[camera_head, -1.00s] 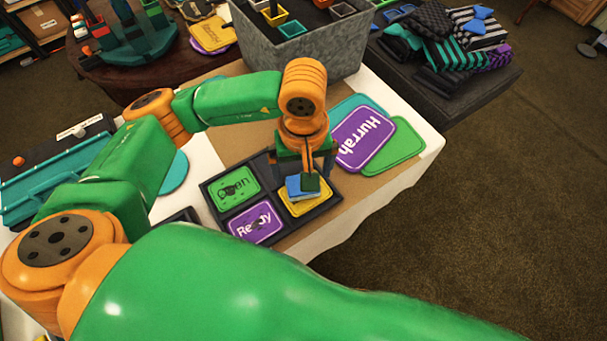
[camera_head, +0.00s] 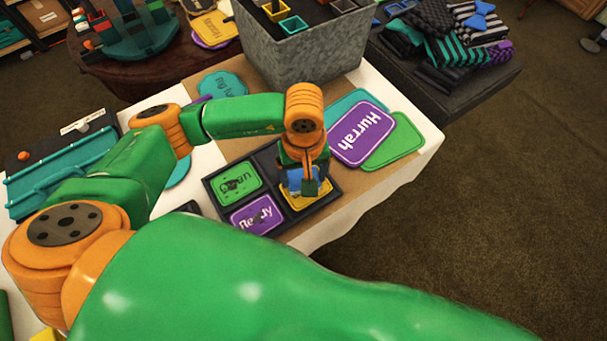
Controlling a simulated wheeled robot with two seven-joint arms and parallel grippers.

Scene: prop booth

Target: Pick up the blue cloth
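The blue cloth (camera_head: 294,181) is small and bunched, over the yellow card (camera_head: 299,203) in the right compartment of a dark tray (camera_head: 327,201). My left gripper (camera_head: 309,186) points down at the cloth, with blue showing on both sides of its fingers. It looks shut on the cloth; the fingers hide part of it, and I cannot tell whether it is clear of the card.
The tray also holds a green "Open" card (camera_head: 236,183) and a purple "Ready" card (camera_head: 258,214). A purple "Hurrah" sign (camera_head: 361,134) lies right of the gripper. A grey bin (camera_head: 300,58) stands behind. A teal-trimmed case (camera_head: 65,170) is at left.

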